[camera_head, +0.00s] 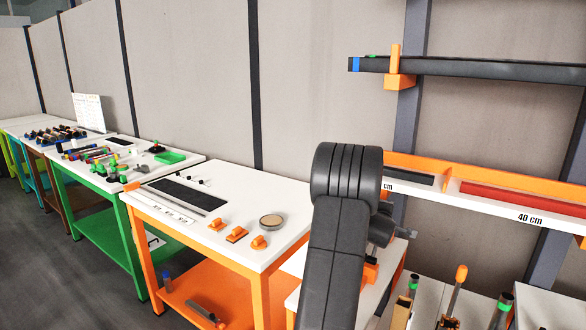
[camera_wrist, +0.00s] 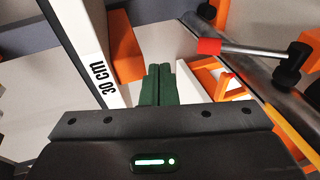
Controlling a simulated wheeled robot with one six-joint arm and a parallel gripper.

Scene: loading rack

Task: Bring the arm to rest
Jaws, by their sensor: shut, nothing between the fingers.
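My arm rises in the front middle of the head view, folded at a dark joint near the loading rack (camera_head: 440,180). My gripper shows in the wrist view (camera_wrist: 158,84), with its two dark green fingers together and nothing between them. In the wrist view a white rail marked "30 cm" (camera_wrist: 88,50) runs just left of the fingers, with an orange block (camera_wrist: 123,48) beside it. The fingers appear apart from both. The fingertips cannot be made out in the head view, where my arm hides part of the rack.
An orange-framed table (camera_head: 225,190) with small orange parts stands left of my arm; a green table (camera_head: 90,165) stands beyond. A dark bar (camera_head: 470,70) crosses the upper right. In the wrist view a red-tipped rod (camera_wrist: 240,48) lies right of the fingers. Open floor (camera_head: 95,285) shows at left.

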